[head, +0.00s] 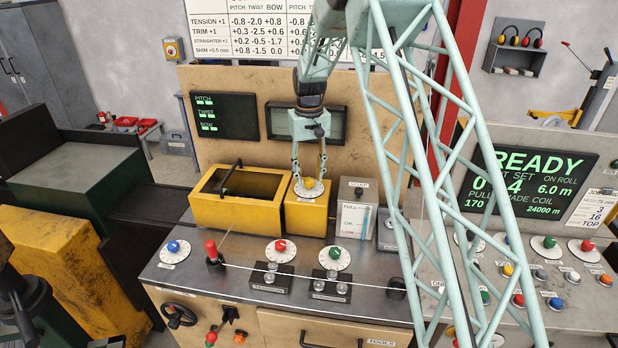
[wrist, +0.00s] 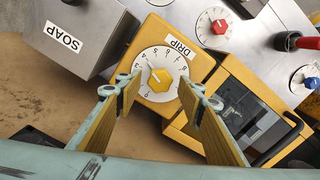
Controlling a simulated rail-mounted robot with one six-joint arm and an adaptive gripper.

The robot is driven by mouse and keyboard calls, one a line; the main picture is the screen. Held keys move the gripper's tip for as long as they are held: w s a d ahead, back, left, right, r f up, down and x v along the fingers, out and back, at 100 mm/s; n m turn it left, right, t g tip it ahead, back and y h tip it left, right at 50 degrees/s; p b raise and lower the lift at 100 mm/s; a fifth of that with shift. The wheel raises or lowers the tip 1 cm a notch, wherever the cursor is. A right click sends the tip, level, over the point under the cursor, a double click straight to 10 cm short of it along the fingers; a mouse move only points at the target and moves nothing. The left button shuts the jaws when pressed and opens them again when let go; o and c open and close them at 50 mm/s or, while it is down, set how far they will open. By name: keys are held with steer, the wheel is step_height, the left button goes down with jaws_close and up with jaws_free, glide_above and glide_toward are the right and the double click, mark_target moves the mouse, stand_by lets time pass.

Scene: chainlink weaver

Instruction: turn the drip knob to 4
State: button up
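The drip knob is a small yellow knob (wrist: 160,76) in the middle of a white numbered dial (wrist: 148,60). The dial lies on top of a yellow box (head: 304,214) labelled DRIP. In the head view the knob (head: 309,183) shows at the tips of my gripper (head: 309,172), which hangs over it pointing down. In the wrist view my gripper (wrist: 160,92) is open, with one finger to each side of the knob and a gap between. I cannot tell whether the fingertips touch the dial. The number at the knob's pointer is too small to read surely.
A yellow open-topped bin (head: 235,212) with a black handle stands left of the drip box. A grey SOAP box (head: 355,205) stands right of it. In front are dials with blue (head: 173,246), red (head: 281,246) and green (head: 335,253) knobs, and a red-topped lever (head: 212,250).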

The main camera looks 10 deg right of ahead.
mark_target(309, 181)
step_height(309, 181, up, 11)
stand_by(0.6)
stand_by(0.4)
steer(key=s+r+t+b, duration=0.15)
steer(key=s+r, duration=0.35)
steer(key=s, duration=0.5)
steer(key=s+r+b, duration=0.3)
steer(key=s+r, duration=0.2)
steer(key=s, duration=0.5)
steer(key=s+r+t+b, duration=0.1)
steer(key=s+r+b, duration=0.3)
steer(key=s, duration=0.6)
steer(key=s+f+b, duration=0.2)
steer(key=s+f, duration=0.2)
steer(key=s, duration=1.2)
steer(key=s+f+m+t+b, duration=0.1)
steer(key=s+f+b, duration=0.2)
steer(key=s, duration=1.3)
steer(key=shift+f, duration=0.35)
